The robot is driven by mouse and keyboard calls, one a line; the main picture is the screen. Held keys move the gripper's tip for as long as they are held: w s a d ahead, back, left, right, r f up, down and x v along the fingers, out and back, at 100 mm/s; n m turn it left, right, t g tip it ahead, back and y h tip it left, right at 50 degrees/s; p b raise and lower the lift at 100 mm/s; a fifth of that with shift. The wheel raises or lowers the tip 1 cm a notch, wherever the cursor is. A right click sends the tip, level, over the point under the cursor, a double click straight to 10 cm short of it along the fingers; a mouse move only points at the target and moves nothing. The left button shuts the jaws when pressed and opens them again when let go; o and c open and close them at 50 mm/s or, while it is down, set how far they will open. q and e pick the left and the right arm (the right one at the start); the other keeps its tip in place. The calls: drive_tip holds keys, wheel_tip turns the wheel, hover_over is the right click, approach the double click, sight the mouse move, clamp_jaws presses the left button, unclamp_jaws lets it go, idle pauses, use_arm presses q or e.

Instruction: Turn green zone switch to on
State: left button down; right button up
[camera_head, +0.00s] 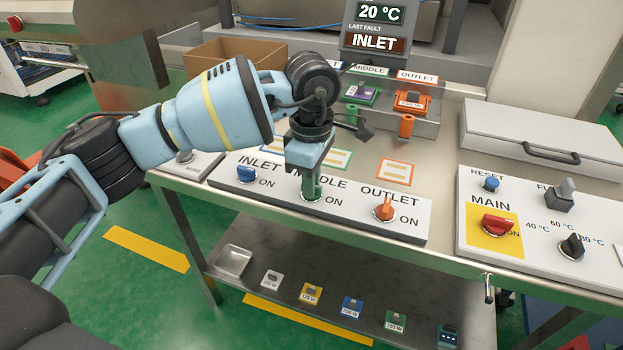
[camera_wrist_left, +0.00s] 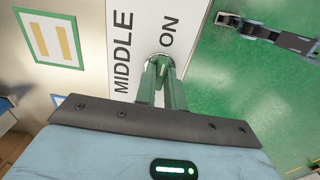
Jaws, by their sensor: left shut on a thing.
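The green zone switch (camera_head: 312,194) is the MIDDLE one on the white panel, between the blue INLET switch (camera_head: 246,174) and the orange OUTLET switch (camera_head: 384,210). An ON label is to its right. My left gripper (camera_head: 311,180) comes down from above and is shut on the green switch. The wrist view shows the green switch (camera_wrist_left: 160,68) at the gripper, beside the MIDDLE and ON labels. The gripper hides much of the knob, and I cannot tell exactly which way it points.
A second panel with a red MAIN switch (camera_head: 497,225) stands to the right. A display (camera_head: 374,40) reads 20 °C and INLET. Several small coloured modules lie on the lower shelf (camera_head: 240,285). A cardboard box (camera_head: 222,60) is behind my left arm.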

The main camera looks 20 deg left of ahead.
use_arm(q)
drive_tip(key=c, duration=1.5)
unclamp_jaws()
drive_tip(key=shift+r, duration=3.95)
drive_tip(key=shift+f, duration=0.1)
